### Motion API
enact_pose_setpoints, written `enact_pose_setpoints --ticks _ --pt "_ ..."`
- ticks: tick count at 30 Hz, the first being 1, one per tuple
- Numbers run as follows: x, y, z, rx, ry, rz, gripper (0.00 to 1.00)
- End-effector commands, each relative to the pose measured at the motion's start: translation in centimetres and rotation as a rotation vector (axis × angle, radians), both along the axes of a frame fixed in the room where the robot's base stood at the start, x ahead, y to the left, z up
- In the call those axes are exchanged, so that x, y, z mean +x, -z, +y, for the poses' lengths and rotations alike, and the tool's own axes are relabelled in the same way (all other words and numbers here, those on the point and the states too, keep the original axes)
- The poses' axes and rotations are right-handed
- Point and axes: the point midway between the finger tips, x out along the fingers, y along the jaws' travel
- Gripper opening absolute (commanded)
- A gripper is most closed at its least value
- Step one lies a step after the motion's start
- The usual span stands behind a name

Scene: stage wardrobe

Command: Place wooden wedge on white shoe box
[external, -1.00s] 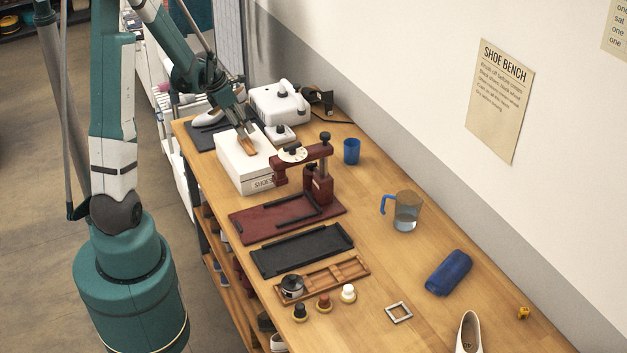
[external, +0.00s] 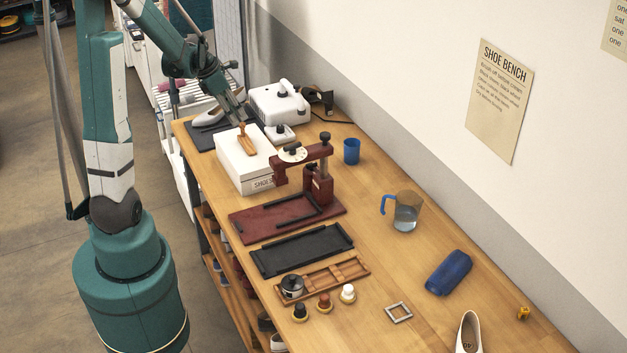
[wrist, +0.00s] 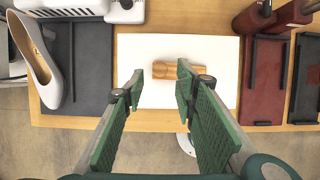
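The wooden wedge (external: 246,141) is a small brown block lying on top of the white shoe box (external: 232,168). In the wrist view the wedge (wrist: 192,71) lies on the box's white lid (wrist: 222,48), inside its edges. My gripper (external: 238,118) is above the box, a little behind and to the left of the wedge. In the wrist view my gripper (wrist: 158,83) is open, with empty space between its green fingers. The wedge lies beyond the fingertips, partly past the right one, and appears apart from them.
A dark red press (external: 318,180) stands close to the box on its right. A white machine (external: 279,104) is behind it. A white shoe (wrist: 36,60) and a dark mat (wrist: 80,66) lie left of the box. A blue cup (external: 351,151) stands farther right.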

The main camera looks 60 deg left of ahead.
Motion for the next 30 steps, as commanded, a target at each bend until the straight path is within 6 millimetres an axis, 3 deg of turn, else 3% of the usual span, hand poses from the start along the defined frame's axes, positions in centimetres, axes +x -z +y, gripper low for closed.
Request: enact_pose_setpoints --ticks 15,30 --pt "-1.9 -4.7 0.0 0.001 0.0 0.0 0.29" --pt "-2.2 -5.3 0.0 0.0 0.0 0.0 0.29"
